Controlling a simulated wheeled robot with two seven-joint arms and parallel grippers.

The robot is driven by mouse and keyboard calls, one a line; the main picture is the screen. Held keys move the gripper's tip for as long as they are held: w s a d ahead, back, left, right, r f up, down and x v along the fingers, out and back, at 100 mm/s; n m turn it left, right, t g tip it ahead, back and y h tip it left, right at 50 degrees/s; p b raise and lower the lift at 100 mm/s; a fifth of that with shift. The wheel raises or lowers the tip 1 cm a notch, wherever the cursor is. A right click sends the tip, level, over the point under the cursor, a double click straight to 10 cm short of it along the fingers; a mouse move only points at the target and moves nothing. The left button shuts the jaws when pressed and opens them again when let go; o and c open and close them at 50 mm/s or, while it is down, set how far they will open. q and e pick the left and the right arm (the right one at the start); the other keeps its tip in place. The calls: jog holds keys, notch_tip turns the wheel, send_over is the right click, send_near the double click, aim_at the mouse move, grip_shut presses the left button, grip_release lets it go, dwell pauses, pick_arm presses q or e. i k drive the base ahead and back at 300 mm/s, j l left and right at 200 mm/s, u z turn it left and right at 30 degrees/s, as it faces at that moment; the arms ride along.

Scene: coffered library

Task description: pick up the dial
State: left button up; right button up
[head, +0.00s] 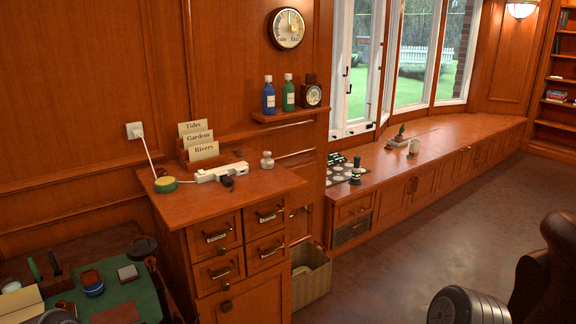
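A round dial (287,29) with a pale face, a dark rim and a pointer hangs on the wood-panelled wall at the top middle. Its lettering is too small to read surely. A smaller round face shows on a dark wooden block-shaped piece (312,93) on the wall shelf below it. I cannot tell which of the two the task calls the dial. Neither of my grippers is in view.
The wall shelf (290,116) also holds a blue bottle (269,97) and a green bottle (289,95). Below stands a wooden cabinet (236,250) with a power strip (221,172) and cards on top. A window bench (450,138) runs right. Open floor (420,225) lies before it.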

aim_at(311, 92)
jog(key=i+l+z, duration=0.25)
jog(key=i+z, duration=0.15)
jog(key=i, duration=0.2)
jog(key=i+z, duration=0.45)
jog(key=i, duration=0.2)
jog(key=i+j+z, duration=0.1)
jog(key=i+z, duration=0.3)
jog(key=i, duration=0.2)
jog(key=i+u, duration=0.2)
jog(key=i, duration=0.25)
jog(key=i+u, duration=0.2)
jog(key=i, duration=0.25)
jog(key=i+l+u, duration=0.2)
jog(key=i, duration=0.3)
jog(key=i+l+u, duration=0.2)
jog(key=i, duration=0.25)
jog(key=i+l+u, duration=0.2)
jog(key=i, duration=0.2)
